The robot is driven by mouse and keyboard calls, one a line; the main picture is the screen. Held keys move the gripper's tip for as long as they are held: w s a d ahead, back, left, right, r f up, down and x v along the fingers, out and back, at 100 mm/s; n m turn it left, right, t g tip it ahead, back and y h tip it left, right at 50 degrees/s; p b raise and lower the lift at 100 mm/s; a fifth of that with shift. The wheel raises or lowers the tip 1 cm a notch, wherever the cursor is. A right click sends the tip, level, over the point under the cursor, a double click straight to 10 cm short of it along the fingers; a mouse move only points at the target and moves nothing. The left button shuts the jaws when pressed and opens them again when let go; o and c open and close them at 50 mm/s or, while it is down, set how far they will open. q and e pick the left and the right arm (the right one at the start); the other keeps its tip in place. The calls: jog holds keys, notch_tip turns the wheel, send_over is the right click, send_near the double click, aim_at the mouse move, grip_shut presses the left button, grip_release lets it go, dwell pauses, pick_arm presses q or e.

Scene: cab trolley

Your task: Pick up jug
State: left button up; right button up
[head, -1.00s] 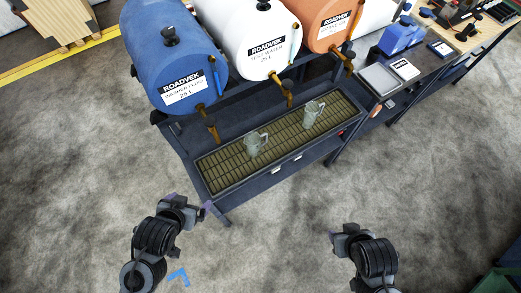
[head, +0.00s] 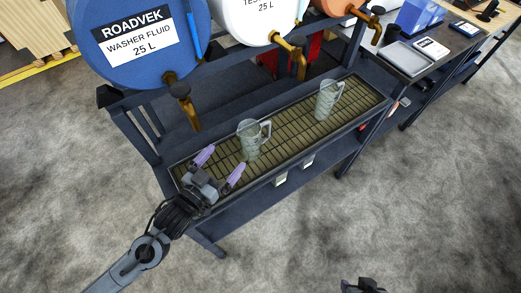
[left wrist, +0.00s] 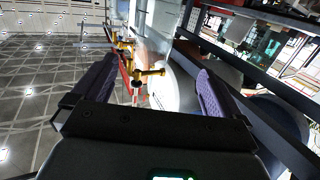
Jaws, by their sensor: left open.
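Two clear, greenish jugs with handles stand upright on the slatted drip tray (head: 290,141). The nearer jug (head: 249,141) is left of the tray's middle, its handle to the right. The other jug (head: 326,101) stands farther right. My left gripper (head: 222,164) is open and empty over the tray's left end, its purple fingers pointing toward the nearer jug, just short of it in the picture. Its open fingers also show in the left wrist view (left wrist: 155,85); I cannot make out a jug there. My right gripper (head: 362,286) is mostly cut off at the bottom edge.
A blue washer-fluid barrel (head: 110,45), a white barrel (head: 240,20) and an orange barrel lie above the tray. Brass taps (head: 187,105) hang down over the tray's back side. A bench (head: 425,62) with a blue container stands at right. The floor in front is clear.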

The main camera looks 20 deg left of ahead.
aim_at(243, 143)
pick_arm(q)
jog(key=shift+m+h, duration=0.3)
jog(key=shift+h, duration=0.2)
jog(key=x, duration=0.2)
jog(key=b+x, duration=0.1)
jog(key=x, duration=0.2)
jog(key=b+x, duration=0.1)
jog(key=x, duration=0.1)
jog(key=shift+w+d+f, duration=0.15)
jog(key=shift+f, duration=0.2)
jog(key=shift+w+d+f+b, duration=0.1)
jog(key=shift+w+d+b, duration=0.15)
jog(key=shift+w, duration=0.3)
jog(key=shift+b+x, duration=0.6)
jog(key=shift+x, duration=1.55)
jog(key=shift+d, duration=0.1)
pick_arm(e)
notch_tip(243, 143, down, 5)
jog(key=shift+s+r, duration=0.1)
jog(key=shift+r, duration=0.05)
pick_arm(q)
jog(key=shift+s, duration=0.1)
jog(key=c, duration=1.1)
